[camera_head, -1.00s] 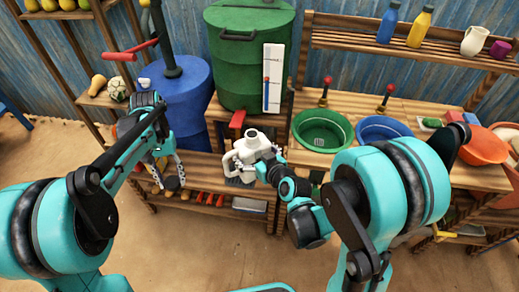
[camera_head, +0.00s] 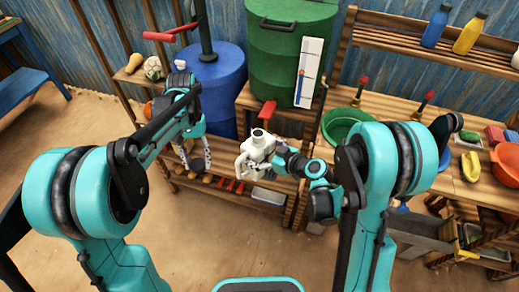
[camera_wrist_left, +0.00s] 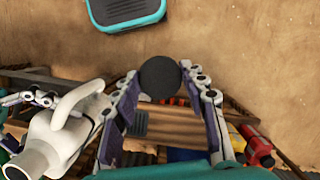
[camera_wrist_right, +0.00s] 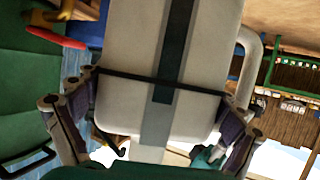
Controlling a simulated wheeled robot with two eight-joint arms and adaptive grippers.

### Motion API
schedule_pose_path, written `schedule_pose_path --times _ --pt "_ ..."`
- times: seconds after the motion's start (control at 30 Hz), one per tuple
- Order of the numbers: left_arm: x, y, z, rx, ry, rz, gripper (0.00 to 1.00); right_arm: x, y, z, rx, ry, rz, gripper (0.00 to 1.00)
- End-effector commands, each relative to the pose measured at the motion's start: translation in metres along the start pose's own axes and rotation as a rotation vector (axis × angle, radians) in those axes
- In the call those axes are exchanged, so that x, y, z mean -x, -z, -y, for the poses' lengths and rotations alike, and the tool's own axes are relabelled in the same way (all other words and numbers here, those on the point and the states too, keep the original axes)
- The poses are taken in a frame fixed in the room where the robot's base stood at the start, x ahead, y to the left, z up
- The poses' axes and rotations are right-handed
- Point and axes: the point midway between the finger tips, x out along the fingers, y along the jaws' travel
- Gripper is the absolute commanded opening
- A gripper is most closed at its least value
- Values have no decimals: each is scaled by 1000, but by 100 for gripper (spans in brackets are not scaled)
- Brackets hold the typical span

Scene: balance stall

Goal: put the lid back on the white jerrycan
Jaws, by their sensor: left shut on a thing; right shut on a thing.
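The white jerrycan (camera_head: 257,146) is held up in front of the low bench, its dark mouth open at the top. My right gripper (camera_head: 277,157) is shut on it from the right; its fingers clasp the can's sides in the right wrist view (camera_wrist_right: 165,95). My left gripper (camera_head: 196,160) is to the left of the can, apart from it. In the left wrist view it is shut on a round black lid (camera_wrist_left: 160,78) between its fingertips. There the can (camera_wrist_left: 62,135) is to the left, its spout at the lower left.
The low wooden bench (camera_head: 225,170) with red-handled items is behind the can. A blue barrel (camera_head: 219,85) and a green barrel (camera_head: 280,60) stand behind. A green basin (camera_head: 345,122) is on the right-hand counter. The sandy floor in front is open.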

Motion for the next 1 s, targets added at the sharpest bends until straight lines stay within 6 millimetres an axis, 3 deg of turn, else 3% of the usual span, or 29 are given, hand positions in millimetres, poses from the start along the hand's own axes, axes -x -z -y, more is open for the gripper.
schedule_pose_path --times 0.17,0.27,0.5,0.7,0.83,1.0 --pt "11 7 -14 78 -23 0 31 0 1 0 -3 -1 -3 34" --pt "28 17 -34 206 -58 1 31 0 1 0 -3 -1 -3 34" --pt "84 35 -107 642 -182 3 31 0 2 0 -3 -1 -3 34" --pt "123 37 -159 951 -268 4 31 0 2 0 -3 -1 -3 34" --pt "138 36 -179 1076 -304 5 31 0 2 0 -3 -1 -3 34" --pt "146 35 -189 1145 -322 5 31 0 2 0 -3 -1 -4 34"
